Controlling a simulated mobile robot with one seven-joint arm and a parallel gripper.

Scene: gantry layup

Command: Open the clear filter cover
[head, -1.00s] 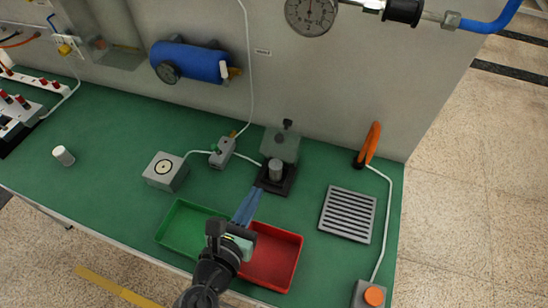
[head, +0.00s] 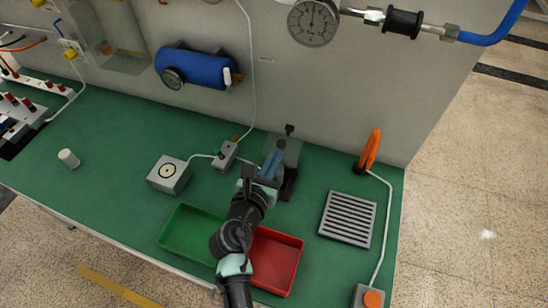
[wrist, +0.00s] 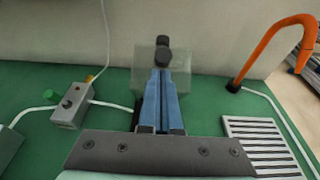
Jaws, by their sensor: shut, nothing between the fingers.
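The clear filter cover (head: 292,150) is a see-through grey-green panel or box at the back of the bench, close to the wall. It appears to stand raised above the rear of its black base (head: 288,186). A dark knob (head: 290,129) shows at its top, with another dark knob-like part just below. In the wrist view the cover (wrist: 146,78) stands behind my fingers, its dark parts just above the tips. My gripper (head: 273,158) is shut and empty, its blue fingers in front of the cover. Contact cannot be told. My gripper hides most of the base.
A green tray (head: 176,232) and a red tray (head: 291,263) lie near the front. A slatted grey plate (head: 348,218) and an orange hooked handle (head: 371,150) are to the right. A grey switch box (head: 225,156) with a cable is close on the left.

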